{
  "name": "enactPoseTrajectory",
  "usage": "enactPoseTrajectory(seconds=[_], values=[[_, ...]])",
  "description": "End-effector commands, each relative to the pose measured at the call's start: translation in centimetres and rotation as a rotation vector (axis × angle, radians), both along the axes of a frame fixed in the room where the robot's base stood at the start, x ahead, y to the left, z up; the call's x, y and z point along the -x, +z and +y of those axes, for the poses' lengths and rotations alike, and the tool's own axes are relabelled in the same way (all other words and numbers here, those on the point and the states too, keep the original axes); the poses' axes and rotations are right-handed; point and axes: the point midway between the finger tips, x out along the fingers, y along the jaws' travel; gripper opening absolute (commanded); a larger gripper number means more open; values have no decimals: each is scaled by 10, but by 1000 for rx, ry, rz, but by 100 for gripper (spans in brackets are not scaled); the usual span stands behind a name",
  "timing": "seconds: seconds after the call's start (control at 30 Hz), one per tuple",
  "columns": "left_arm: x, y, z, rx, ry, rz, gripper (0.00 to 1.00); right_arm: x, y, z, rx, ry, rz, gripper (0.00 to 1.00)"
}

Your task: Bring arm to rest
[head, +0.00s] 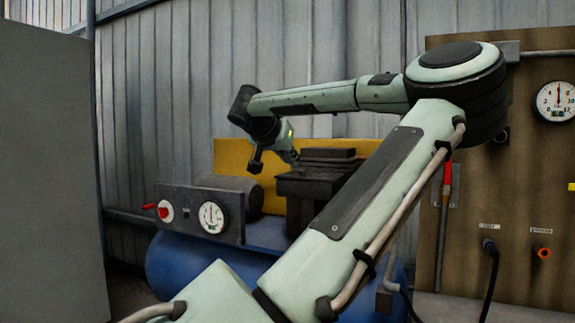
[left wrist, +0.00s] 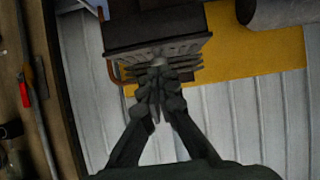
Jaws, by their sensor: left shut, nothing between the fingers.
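My left arm fills the middle of the head view, with its elbow high on the right and its forearm reaching left. The left gripper (head: 293,162) hangs down at its end, beside the dark finned compressor pump (head: 318,183). In the left wrist view the gripper (left wrist: 158,75) is shut and empty, its fingers together. There the pump (left wrist: 158,28) lies just past the fingertips; I cannot tell whether they touch. My right gripper is not in view.
A blue tank (head: 190,262) with a gauge panel (head: 205,214) stands below, partly hidden by my arm. A yellow panel (head: 232,158) is behind the pump. A brown board (head: 535,190) with gauge and hoses stands right, a grey panel (head: 45,180) left.

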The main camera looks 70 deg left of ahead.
Motion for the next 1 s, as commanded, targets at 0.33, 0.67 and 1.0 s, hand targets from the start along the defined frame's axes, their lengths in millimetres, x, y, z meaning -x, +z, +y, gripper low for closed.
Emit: enactPoseTrajectory(seconds=[0.33, 0.67, 1.0], values=[[34, -17, -31, -4, -1, -3, 0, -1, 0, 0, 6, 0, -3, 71], [38, -20, -33, -8, -1, 10, 0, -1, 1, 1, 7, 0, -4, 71], [155, -66, -34, -191, 109, 873, 0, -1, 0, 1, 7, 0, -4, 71]])
